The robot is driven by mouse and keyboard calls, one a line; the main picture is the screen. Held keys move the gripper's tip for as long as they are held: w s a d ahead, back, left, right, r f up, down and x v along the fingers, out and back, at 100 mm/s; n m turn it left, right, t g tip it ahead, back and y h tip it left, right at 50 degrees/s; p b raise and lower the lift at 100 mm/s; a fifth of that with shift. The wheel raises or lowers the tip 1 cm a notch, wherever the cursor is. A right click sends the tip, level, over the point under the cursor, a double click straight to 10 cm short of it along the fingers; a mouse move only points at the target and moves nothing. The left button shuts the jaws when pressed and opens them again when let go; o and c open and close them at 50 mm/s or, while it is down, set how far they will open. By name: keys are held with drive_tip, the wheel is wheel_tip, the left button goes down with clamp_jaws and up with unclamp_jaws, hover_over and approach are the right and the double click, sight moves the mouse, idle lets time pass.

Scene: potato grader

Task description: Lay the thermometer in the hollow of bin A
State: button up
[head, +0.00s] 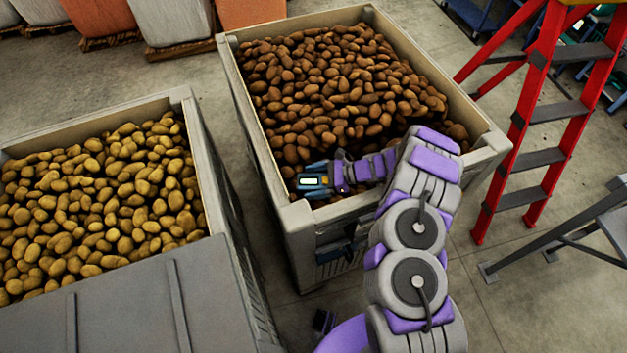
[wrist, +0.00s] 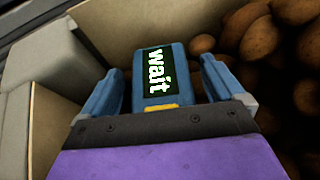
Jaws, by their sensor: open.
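The thermometer (wrist: 156,72) is a blue block with a dark screen reading "wait" in the wrist view. In the head view the thermometer (head: 312,183) shows at the near left corner of the bin of brown potatoes (head: 252,140). My gripper (wrist: 163,75) is open, with one blue finger on each side of the thermometer and gaps showing beside it. In the head view my gripper (head: 318,179) is low inside that corner. What lies under the thermometer is hidden. I see no letter marking either bin as A.
A second bin (head: 196,125) of yellower potatoes stands to the left, with a grey ribbed panel (head: 140,300) in front. A red stepladder (head: 535,130) and a grey metal stand (head: 570,235) are at the right. Large sacks (head: 170,22) stand behind. Bare floor shows between.

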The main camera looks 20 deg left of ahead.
drive_tip(key=p+v, duration=0.1)
drive_tip(key=v, duration=1.1)
drive_tip(key=s+r+n+g+h, duration=0.1)
drive_tip(key=s+r+n+h, duration=0.15)
drive_tip(key=s+r, duration=0.4)
drive_tip(key=s+d+r+n+h, duration=0.1)
drive_tip(key=s+r+n, duration=0.25)
drive_tip(key=r, duration=0.65)
drive_tip(key=s+r+n+g+h, duration=0.1)
drive_tip(key=s+r+n+h, duration=0.1)
drive_tip(key=s+r+n, duration=0.45)
drive_tip(key=s+d+r+n+t+h, duration=0.1)
drive_tip(key=s+d+r+t+h, duration=0.1)
drive_tip(key=s+d, duration=0.7)
drive_tip(key=s+d+r+n+t+h, duration=0.1)
drive_tip(key=s+d+r+h, duration=0.3)
drive_tip(key=s+d, duration=0.6)
drive_tip(key=shift+s+r+t+h, duration=0.25)
drive_tip(key=shift+s+t+h, duration=0.35)
drive_tip(key=shift+h, duration=0.15)
